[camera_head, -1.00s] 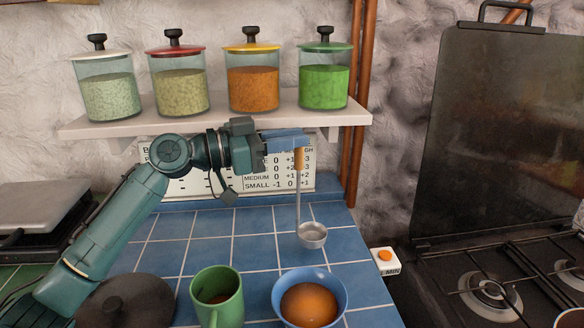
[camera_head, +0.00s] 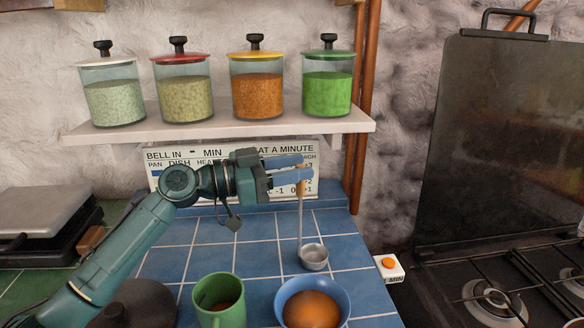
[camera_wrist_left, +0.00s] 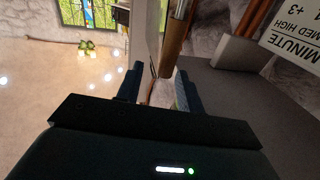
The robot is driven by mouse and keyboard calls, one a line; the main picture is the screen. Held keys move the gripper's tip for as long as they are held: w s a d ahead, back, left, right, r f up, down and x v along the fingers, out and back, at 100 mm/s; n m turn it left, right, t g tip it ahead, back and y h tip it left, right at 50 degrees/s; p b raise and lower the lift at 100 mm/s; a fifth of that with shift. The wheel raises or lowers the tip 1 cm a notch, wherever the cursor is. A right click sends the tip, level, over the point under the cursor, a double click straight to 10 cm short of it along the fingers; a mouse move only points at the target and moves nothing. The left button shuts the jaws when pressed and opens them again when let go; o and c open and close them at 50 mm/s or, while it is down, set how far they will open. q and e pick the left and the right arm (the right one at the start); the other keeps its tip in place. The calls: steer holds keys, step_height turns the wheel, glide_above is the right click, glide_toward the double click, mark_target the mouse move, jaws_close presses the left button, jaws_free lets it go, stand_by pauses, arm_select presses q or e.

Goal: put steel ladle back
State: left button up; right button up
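The steel ladle (camera_head: 314,257) hangs upright, bowl down, above the blue tiles; its wooden grip is at the top. My left gripper (camera_head: 300,169) reaches in from the left with one blue finger above the other in the picture. It is shut on the wooden grip, which shows between and just below the fingers. In the left wrist view, the wooden handle (camera_wrist_left: 178,40) runs down to the fingertips; the exact contact is dark and hard to see. My right gripper is not in view.
A shelf (camera_head: 220,130) with several jars is above the gripper. A chart (camera_head: 175,157) stands behind it. A blue bowl (camera_head: 284,300), a green mug (camera_head: 218,315) and a dark lid (camera_head: 140,300) are in front. An orange-button box (camera_head: 388,264) and stove (camera_head: 450,280) are right.

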arm_select(q)
steer(key=shift+r, duration=0.1)
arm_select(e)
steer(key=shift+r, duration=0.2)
